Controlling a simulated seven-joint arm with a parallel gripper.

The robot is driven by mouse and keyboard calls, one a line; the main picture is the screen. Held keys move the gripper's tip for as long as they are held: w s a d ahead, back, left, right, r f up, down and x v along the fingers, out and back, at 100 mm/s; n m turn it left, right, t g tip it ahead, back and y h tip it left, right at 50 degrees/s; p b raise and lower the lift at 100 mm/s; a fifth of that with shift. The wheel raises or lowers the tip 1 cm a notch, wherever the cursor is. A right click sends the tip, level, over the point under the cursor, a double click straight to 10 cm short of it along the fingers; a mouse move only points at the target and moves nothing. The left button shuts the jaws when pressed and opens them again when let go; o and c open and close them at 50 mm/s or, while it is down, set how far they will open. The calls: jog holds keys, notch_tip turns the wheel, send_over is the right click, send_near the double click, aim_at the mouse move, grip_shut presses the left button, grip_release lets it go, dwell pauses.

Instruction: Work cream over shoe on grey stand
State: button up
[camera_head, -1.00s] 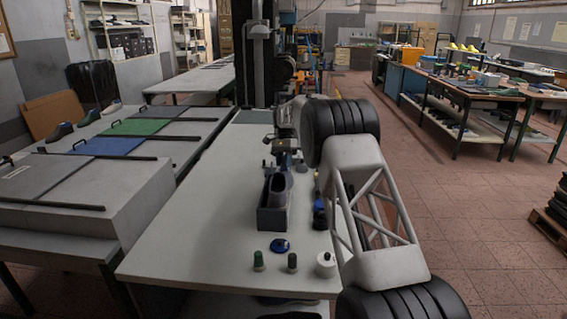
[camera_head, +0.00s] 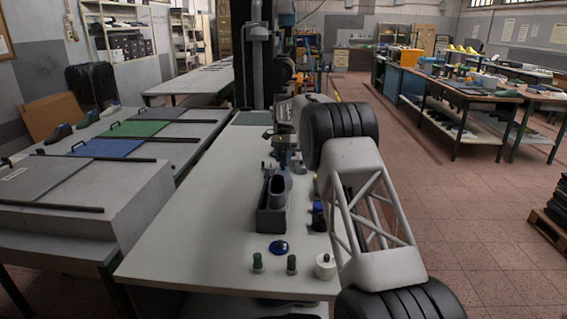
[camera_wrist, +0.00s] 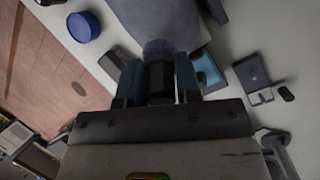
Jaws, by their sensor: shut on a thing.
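The shoe (camera_head: 276,188), grey-purple, stands in the dark grey stand (camera_head: 270,222) on the pale table in the head view. In the wrist view, the large grey-blue surface at the top (camera_wrist: 160,18) appears to be the shoe. My gripper (camera_wrist: 160,78) is shut on a dark-handled tool (camera_wrist: 160,80) with a pale bluish round end near that surface; I cannot tell whether they touch. In the head view my gripper (camera_head: 287,156) is small, just behind the shoe. Any cream on the shoe is too small to tell.
A green-topped bottle (camera_head: 258,262), a dark bottle (camera_head: 291,264) and a white jar (camera_head: 325,267) stand near the table's front edge. A dark blue item (camera_head: 319,215) is right of the stand. The table's left side is clear.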

jog(key=shift+w+r, duration=0.15)
jog(key=shift+r, duration=1.15)
jog(key=shift+w+r, duration=0.15)
jog(key=shift+r, duration=1.15)
jog(key=shift+s+d, duration=0.1)
jog(key=shift+s, duration=0.05)
jog(key=shift+s+d+m+y, duration=0.3)
jog(key=shift+s+d+y, duration=0.1)
jog(key=shift+s, duration=0.2)
jog(key=s+d+m+t+y, duration=0.2)
jog(key=s+d+m, duration=0.1)
jog(key=s, duration=0.4)
jog(key=s+d+m+t+y, duration=0.2)
jog(key=s+d+m, duration=0.1)
jog(key=s, duration=0.4)
jog(key=shift+s+d+f, duration=0.25)
jog(key=shift+d+f, duration=0.1)
jog(key=shift+f, duration=0.05)
jog(key=shift+f, duration=0.2)
jog(key=s+f, duration=0.6)
jog(key=s, duration=0.2)
jog(key=shift+f, duration=0.3)
